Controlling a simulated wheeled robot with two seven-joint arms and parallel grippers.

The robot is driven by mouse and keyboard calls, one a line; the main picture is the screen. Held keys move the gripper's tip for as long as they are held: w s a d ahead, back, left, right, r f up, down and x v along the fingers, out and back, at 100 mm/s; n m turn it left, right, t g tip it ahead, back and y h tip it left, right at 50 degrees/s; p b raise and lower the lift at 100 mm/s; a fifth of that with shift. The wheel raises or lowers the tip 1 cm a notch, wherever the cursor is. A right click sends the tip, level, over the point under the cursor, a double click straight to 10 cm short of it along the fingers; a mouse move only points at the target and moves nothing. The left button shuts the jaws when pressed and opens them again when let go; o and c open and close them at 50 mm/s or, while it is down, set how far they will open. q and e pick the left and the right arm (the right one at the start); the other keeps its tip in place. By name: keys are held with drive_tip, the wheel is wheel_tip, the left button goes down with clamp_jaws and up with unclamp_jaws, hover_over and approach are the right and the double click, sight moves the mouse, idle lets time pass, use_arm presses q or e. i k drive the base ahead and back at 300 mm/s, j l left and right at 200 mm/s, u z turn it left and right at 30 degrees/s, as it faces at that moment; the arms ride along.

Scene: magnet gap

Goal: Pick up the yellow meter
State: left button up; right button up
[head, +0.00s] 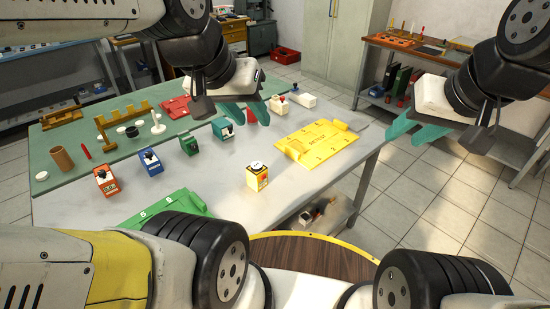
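The yellow meter (257,177) is a small upright block with a pale top and a dark knob. It stands on the grey table near the front edge, in front of the yellow tray. My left gripper (244,117) is above the table, behind and a little left of the meter, with its teal fingers apart and nothing between them. My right gripper (415,133) is off to the right, past the table's right edge, with its teal fingers apart and empty. Neither gripper touches the yellow meter.
A yellow tray (319,140) lies behind the meter and a green tray (165,207) lies front left. An orange meter (106,180), a blue meter (151,162) and a green meter (188,144) stand to the left. The table around the yellow meter is clear.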

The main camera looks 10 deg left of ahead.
sight(253, 181)
drive_tip(key=i+l+u, duration=0.1)
drive_tip(key=l, duration=0.25)
drive_tip(key=i+l+u, duration=0.1)
drive_tip(key=l, duration=0.25)
drive_tip(key=i+l+u, duration=0.1)
drive_tip(key=l, duration=0.3)
drive_tip(key=i+l+u, duration=0.1)
drive_tip(key=l, duration=0.25)
drive_tip(key=i+u, duration=0.1)
drive_tip(key=u, duration=1.25)
